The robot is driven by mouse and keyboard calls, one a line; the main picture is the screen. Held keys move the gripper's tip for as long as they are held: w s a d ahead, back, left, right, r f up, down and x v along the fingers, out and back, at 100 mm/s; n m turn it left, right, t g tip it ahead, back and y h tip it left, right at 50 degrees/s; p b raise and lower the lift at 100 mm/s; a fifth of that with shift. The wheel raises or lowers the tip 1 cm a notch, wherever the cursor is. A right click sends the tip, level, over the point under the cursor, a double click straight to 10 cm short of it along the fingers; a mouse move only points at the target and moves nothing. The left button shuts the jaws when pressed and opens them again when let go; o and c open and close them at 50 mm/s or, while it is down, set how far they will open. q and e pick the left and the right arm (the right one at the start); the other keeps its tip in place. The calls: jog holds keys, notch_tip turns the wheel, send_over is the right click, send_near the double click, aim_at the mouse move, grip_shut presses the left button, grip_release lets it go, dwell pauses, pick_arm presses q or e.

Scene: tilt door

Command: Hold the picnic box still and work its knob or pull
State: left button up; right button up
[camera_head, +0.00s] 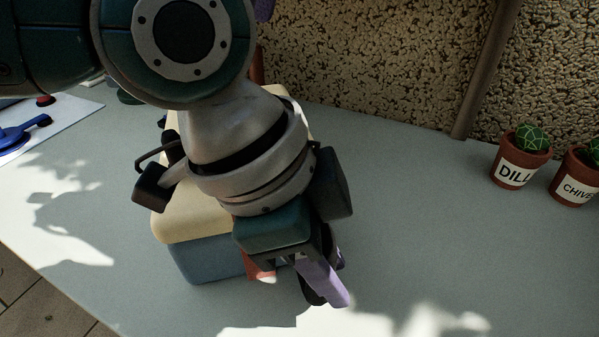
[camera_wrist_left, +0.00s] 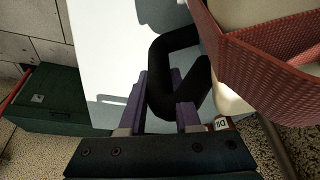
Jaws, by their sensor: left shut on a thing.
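The picnic box has a cream lid (camera_head: 170,222) and a blue-grey body (camera_head: 205,262), and stands on the table under my left arm, which hides much of it. A small red part (camera_head: 262,272) shows at its front; a red woven panel (camera_wrist_left: 262,62) with cream beside it fills the upper right of the left wrist view. My left gripper (camera_head: 325,285) is at the box's front right. In the left wrist view its purple fingers (camera_wrist_left: 160,110) are shut on a black curved pull (camera_wrist_left: 178,42). Where the pull joins the box is unclear. My right gripper is not in view.
Potted cacti labelled DILL (camera_head: 515,165) and CHIVE (camera_head: 577,180) stand at the right. A white sheet with a blue object (camera_head: 20,135) lies at the left. A rough wall (camera_head: 370,60) closes the back. The table (camera_head: 430,230) is clear right of the box.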

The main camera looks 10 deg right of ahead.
pick_arm(q)
grip_shut()
dwell(0.4)
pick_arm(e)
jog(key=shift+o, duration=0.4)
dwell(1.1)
